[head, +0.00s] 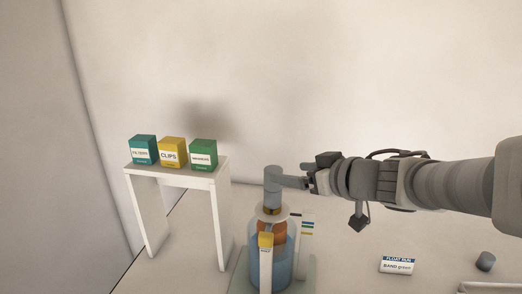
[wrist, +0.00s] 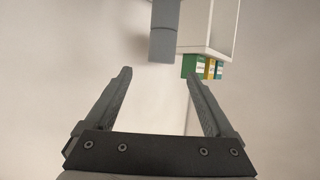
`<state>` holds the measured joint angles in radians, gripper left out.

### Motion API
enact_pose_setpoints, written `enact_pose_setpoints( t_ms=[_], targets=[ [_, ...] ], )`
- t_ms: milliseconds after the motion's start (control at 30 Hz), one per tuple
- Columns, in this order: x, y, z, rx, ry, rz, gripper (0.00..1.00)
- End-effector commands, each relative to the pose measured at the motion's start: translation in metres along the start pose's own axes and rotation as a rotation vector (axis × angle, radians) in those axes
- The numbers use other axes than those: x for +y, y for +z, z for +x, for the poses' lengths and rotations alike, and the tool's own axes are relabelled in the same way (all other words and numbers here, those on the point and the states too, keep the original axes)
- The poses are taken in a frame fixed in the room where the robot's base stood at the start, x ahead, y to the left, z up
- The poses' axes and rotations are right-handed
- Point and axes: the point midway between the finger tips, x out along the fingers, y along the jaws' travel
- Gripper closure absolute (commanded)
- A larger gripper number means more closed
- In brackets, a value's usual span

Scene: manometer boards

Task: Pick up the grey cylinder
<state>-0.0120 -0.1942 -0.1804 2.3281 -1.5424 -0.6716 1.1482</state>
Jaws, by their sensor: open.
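A grey cylinder (head: 272,183) stands upright above the neck of a glass vessel (head: 262,270) with orange and blue in it. In the wrist view a grey cylinder (wrist: 163,45) lies just beyond the fingertips, roughly in line with the gap. My gripper (head: 290,182) is at the cylinder's right side in the head view; I cannot tell whether they touch. In the wrist view my gripper (wrist: 158,74) is open, with nothing between its fingers. A second, short grey cylinder (head: 485,261) stands on the table at the far right.
A white stand (head: 185,176) at left carries teal (head: 142,149), yellow (head: 172,152) and green (head: 203,154) boxes. A yellow-topped white strip (head: 265,265) stands before the vessel. A label card (head: 397,266) lies at right. The table between vessel and card is mostly clear.

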Motion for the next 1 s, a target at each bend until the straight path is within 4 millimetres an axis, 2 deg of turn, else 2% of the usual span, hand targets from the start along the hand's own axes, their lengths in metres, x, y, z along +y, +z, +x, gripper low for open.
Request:
enact_pose_setpoints(
  t_ms=[33, 200, 467, 700, 833, 1000],
  targets=[
    [-0.001, 0.004, 0.014, -0.002, -0.004, 0.001, 0.12],
    [0.0, 0.002, 0.042, 0.0, -0.001, 0.0, 0.12],
    [-0.001, 0.001, 0.061, 0.0, -0.001, -0.001, 0.12],
    [-0.003, 0.001, 0.097, -0.001, -0.001, -0.001, 0.12],
    [-0.003, 0.0, 0.105, 0.0, 0.0, -0.001, 0.12],
    [-0.002, -0.001, 0.106, 0.001, 0.001, 0.0, 0.12]
  ],
)
